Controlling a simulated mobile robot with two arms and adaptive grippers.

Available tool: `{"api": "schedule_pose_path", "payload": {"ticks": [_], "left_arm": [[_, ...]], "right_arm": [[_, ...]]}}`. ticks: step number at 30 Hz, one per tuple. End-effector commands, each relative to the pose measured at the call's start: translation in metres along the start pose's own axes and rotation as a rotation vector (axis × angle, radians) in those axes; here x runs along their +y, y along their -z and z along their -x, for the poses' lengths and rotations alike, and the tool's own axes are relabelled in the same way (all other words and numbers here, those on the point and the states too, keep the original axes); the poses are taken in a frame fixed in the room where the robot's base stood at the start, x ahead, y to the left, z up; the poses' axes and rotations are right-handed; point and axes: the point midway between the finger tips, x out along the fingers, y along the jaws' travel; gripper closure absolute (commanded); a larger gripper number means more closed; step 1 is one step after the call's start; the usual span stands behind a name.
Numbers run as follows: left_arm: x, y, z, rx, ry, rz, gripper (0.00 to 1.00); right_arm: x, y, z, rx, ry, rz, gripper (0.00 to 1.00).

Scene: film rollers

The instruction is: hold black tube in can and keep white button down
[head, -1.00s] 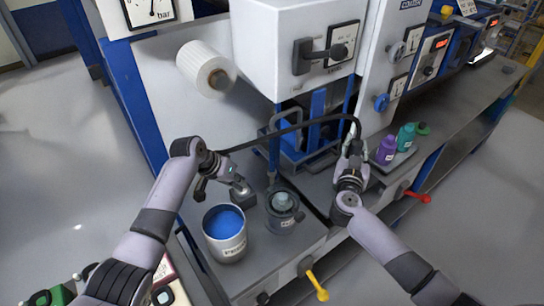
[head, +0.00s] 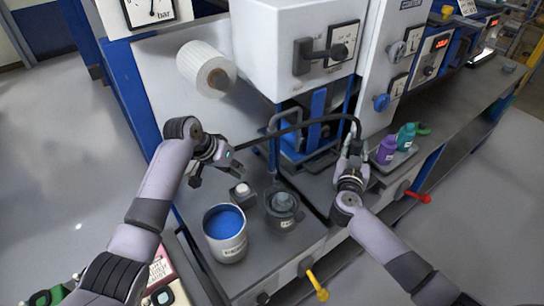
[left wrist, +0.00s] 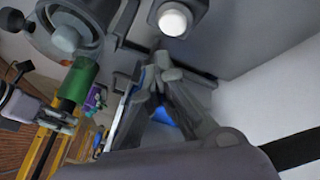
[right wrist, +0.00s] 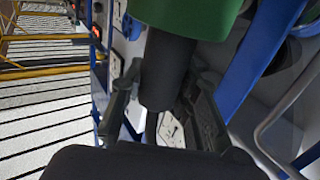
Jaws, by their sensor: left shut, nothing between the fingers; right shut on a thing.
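The white button (head: 242,188) sits on a small grey box behind the cans and is uncovered; it also shows in the left wrist view (left wrist: 172,20). My left gripper (head: 232,168) is shut and empty, above and slightly left of the button, apart from it. A metal can (head: 228,247) of blue paint stands in front of the button. My right gripper (head: 354,150) is shut on the black tube (right wrist: 163,70), well right of the can. The tube (head: 300,124) arches left from there behind my left gripper. A green part (right wrist: 190,15) shows beyond it in the right wrist view.
A grey pot (head: 284,212) stands right of the paint can. A paper roll (head: 206,70) and machine housing (head: 295,40) rise behind. A yellow lever (head: 317,285) sticks out in front.

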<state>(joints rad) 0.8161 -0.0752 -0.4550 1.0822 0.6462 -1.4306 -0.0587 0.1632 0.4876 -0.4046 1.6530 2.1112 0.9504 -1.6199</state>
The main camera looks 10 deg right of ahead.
Motion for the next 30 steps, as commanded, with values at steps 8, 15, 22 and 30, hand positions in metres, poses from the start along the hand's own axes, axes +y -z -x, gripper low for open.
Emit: {"api": "schedule_pose_path", "payload": {"ticks": [8, 15, 22, 30], "left_arm": [[0.004, 0.006, 0.013, 0.001, 0.000, 0.000, 1.00], [0.004, 0.006, 0.013, 0.001, 0.000, 0.000, 1.00], [0.003, 0.007, 0.031, 0.004, 0.002, 0.000, 1.00], [0.004, 0.007, 0.088, 0.005, 0.002, -0.001, 1.00]], "right_arm": [[0.000, 0.001, 0.000, 0.002, 0.000, 0.000, 1.00], [0.000, 0.001, 0.000, 0.002, 0.000, 0.000, 1.00], [0.000, 0.001, 0.000, 0.002, 0.000, 0.000, 1.00], [0.000, 0.001, 0.000, 0.002, 0.000, 0.000, 1.00]]}}
